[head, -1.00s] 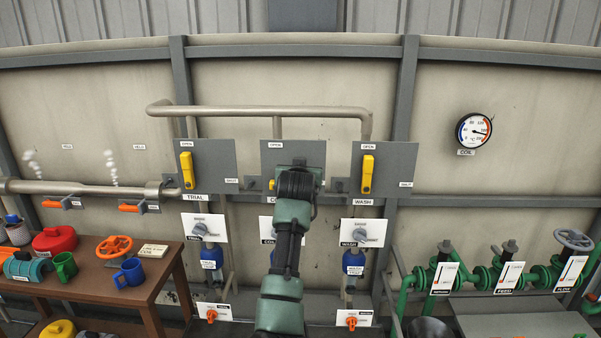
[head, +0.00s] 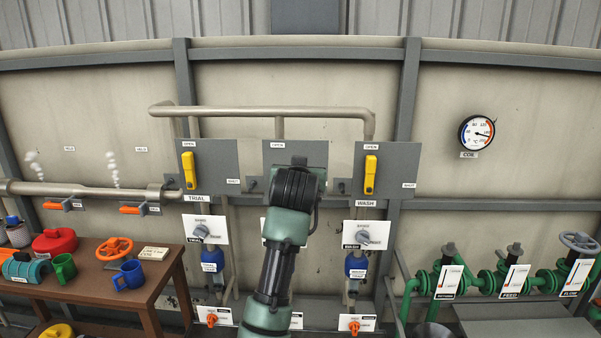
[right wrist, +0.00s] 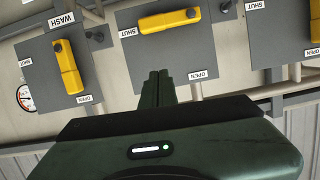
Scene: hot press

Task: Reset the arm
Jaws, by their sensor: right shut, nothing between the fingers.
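My right arm rises up the middle of the head view, and its wrist covers most of the middle grey panel (head: 279,150). My right gripper (right wrist: 157,88) shows in the right wrist view with its fingers together and nothing between them. It points at the middle panel just beside its yellow handle (right wrist: 168,20), apparently without touching it. That handle lies crosswise to the neighbouring ones, near a SHUT label. The WASH handle (head: 371,174) and the TRIAL handle (head: 188,170) stand upright under their OPEN labels. My left gripper is out of view.
A brown table (head: 160,270) with mugs and an orange wheel stands at the left. Green valves and pipes (head: 486,281) run along the right. A COIL dial (head: 477,133) hangs on the wall. Grey dials and orange taps sit below the panels.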

